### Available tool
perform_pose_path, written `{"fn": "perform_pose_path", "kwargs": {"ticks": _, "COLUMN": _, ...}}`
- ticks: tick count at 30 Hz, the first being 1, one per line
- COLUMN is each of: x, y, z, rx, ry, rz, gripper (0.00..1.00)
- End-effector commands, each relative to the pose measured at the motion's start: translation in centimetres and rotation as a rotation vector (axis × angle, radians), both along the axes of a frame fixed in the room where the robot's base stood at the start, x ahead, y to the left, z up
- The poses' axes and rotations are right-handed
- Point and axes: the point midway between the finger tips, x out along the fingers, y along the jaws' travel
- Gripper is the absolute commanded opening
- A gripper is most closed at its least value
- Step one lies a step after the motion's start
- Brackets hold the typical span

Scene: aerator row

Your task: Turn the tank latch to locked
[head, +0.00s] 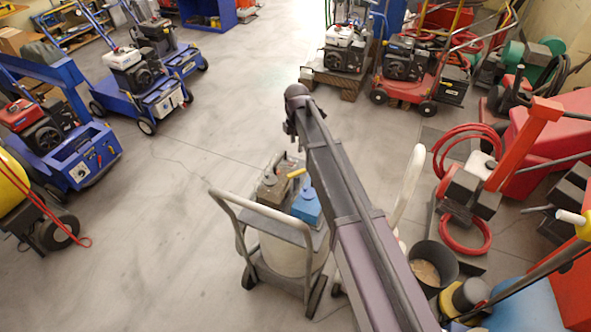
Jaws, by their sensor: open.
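A small grey-framed cart (266,212) stands in the lower middle of the head view. It carries a pale rounded tank (284,254). A tan-grey block (271,186) and a blue block (307,206) sit on top. A short yellow lever (297,173) shows between them beside my arm; it may be the tank latch, but I cannot tell its setting. My dark arm reaches up from the bottom right and passes over the cart's right side, hiding part of it. My gripper does not show; the far end of the arm hides what is beneath it.
Blue machines (80,160) line the left side. A red wheeled machine (420,72) stands at the back right. A red hose (468,150), a dark bucket (434,266) and red equipment crowd the right. The floor (170,250) left of the cart is clear.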

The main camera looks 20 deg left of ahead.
Motion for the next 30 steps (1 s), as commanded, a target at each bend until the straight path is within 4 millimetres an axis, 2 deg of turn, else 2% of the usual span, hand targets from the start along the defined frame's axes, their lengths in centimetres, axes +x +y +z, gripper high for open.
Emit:
{"fn": "perform_pose_path", "kwargs": {"ticks": 11, "x": 0.0, "y": 0.1, "z": -0.6, "rx": 0.000, "ry": 0.000, "rz": -0.001, "gripper": 0.60}}
{"fn": "perform_pose_path", "kwargs": {"ticks": 30, "x": -0.1, "y": 0.2, "z": -5.2, "rx": 0.000, "ry": 0.000, "rz": 0.001, "gripper": 0.60}}
